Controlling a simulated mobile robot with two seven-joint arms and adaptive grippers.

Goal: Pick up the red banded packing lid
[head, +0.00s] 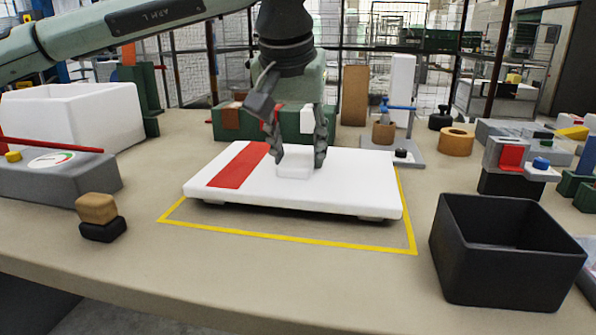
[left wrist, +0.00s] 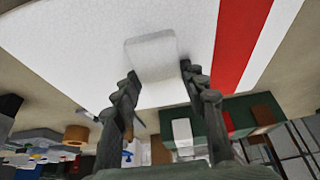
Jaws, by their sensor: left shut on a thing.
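The packing lid (head: 345,190) is a flat white foam slab with a red band (head: 238,166) across its left part. It sits over the yellow-outlined area of the table, and a dark gap shows under its front edge. A small white block-shaped grip (head: 294,166) stands on its top. My left gripper (head: 297,158) comes from above and is shut on this grip, one finger on each side. In the left wrist view the lid (left wrist: 80,40), its red band (left wrist: 238,45) and the grip (left wrist: 151,55) between the fingers show. My right gripper is not in view.
A black open bin (head: 510,250) stands at the front right. A white foam box (head: 75,115) and a grey gauge unit (head: 60,175) are at the left. A small brown-topped knob (head: 97,208) stands front left. A green block (head: 228,122) is behind the lid.

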